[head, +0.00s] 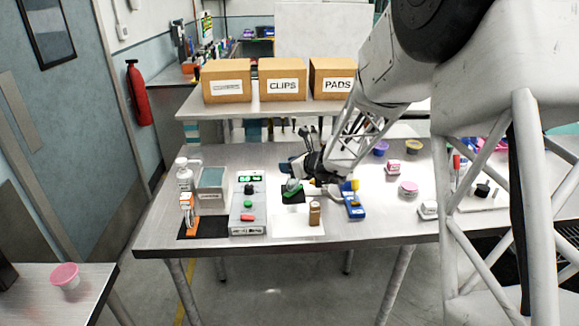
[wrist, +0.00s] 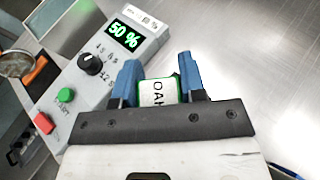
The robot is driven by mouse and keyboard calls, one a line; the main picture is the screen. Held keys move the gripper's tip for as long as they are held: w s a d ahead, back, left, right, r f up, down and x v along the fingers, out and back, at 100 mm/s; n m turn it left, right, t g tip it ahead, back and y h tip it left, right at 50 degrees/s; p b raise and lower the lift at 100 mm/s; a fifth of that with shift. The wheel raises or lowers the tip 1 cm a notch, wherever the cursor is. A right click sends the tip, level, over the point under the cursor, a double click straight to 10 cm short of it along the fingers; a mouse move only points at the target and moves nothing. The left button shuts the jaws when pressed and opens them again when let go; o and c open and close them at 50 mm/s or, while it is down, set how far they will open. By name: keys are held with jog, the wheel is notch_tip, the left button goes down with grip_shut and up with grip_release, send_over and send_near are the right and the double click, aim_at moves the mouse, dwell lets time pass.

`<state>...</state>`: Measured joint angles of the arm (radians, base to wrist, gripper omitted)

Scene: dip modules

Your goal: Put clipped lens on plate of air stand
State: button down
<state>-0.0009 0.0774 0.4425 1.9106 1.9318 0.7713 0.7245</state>
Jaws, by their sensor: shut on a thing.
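My gripper (wrist: 158,78) has blue fingers and is shut on a small white piece with green edges and dark lettering (wrist: 157,95). I cannot tell whether this is the clipped lens, and no lens shows clearly. In the head view my gripper (head: 292,178) is low over the table, just right of the grey control box (head: 249,208). A green thing (head: 291,189) shows beneath it, by a black patch. An orange upright stand (head: 187,212) with a white top is at the table's left, on a black mat. No part is labelled as the air stand or its plate.
The control box has a knob, green and red buttons and a 50 % display (wrist: 124,37). A blue device (head: 353,205) stands right. A bottle (head: 184,175) and grey bin (head: 211,190) stand left.

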jog(key=shift+f, duration=0.3)
jog(key=c, duration=0.7)
grip_release()
jog(key=shift+r, duration=0.15)
jog(key=shift+s+d+r, duration=0.2)
jog(key=shift+s+d, duration=0.1)
jog(key=v, duration=1.1)
jog(key=shift+s+f, duration=0.1)
